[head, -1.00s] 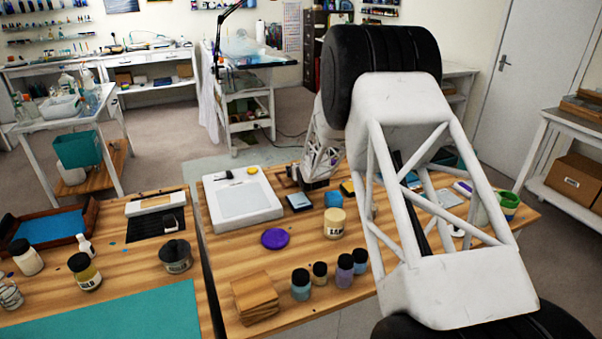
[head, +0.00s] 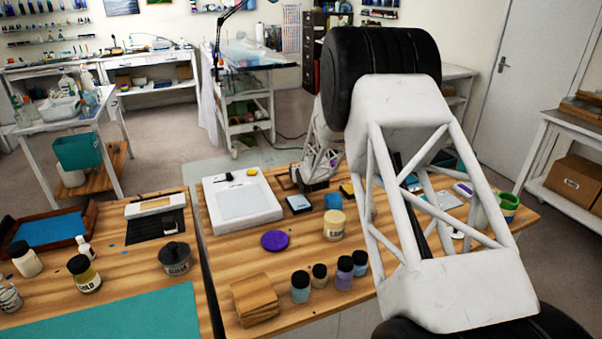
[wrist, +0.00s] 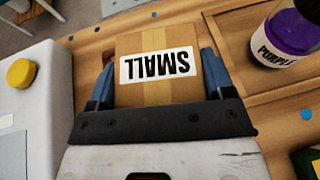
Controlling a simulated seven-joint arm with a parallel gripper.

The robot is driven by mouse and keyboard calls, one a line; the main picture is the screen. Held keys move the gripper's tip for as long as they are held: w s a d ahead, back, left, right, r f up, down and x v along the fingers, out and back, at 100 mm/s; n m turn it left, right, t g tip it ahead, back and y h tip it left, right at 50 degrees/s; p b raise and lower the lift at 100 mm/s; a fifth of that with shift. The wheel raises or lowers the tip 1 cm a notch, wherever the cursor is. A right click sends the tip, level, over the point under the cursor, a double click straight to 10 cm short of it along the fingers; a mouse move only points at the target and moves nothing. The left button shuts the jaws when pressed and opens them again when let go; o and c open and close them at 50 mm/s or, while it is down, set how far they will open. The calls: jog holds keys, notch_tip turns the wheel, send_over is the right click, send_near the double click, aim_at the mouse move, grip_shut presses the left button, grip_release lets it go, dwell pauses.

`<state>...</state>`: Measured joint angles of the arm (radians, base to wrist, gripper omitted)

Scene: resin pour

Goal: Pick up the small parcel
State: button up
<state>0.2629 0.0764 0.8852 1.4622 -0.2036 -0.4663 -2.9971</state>
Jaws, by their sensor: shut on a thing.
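The small parcel (wrist: 157,93) is a brown cardboard box with paler tape and a white label reading SMALL, upside down in the wrist view. My gripper (wrist: 158,82) has its blue fingers on either side of the parcel and is shut on it. In the head view my gripper (head: 314,184) is low at the back of the right table, beside the white device. The parcel cannot be made out there.
The white device (head: 240,202) with a yellow knob (wrist: 20,73) is left of the parcel. A wooden tray (wrist: 240,97) and a purple jar (wrist: 288,37) are on its right. Several jars and a purple lid (head: 275,241) stand nearer on the table.

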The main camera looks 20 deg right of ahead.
jog(key=shift+r, duration=1.5)
jog(key=shift+s+r, duration=0.2)
jog(key=shift+r, duration=0.1)
jog(key=s+a, duration=0.1)
jog(key=s, duration=0.4)
jog(key=s+a+r, duration=0.1)
jog(key=s, duration=0.4)
jog(key=s+a, duration=0.1)
jog(key=s, duration=0.4)
jog(key=shift+a+r, duration=0.2)
jog(key=shift+a, duration=0.2)
jog(key=shift+s+a, duration=0.1)
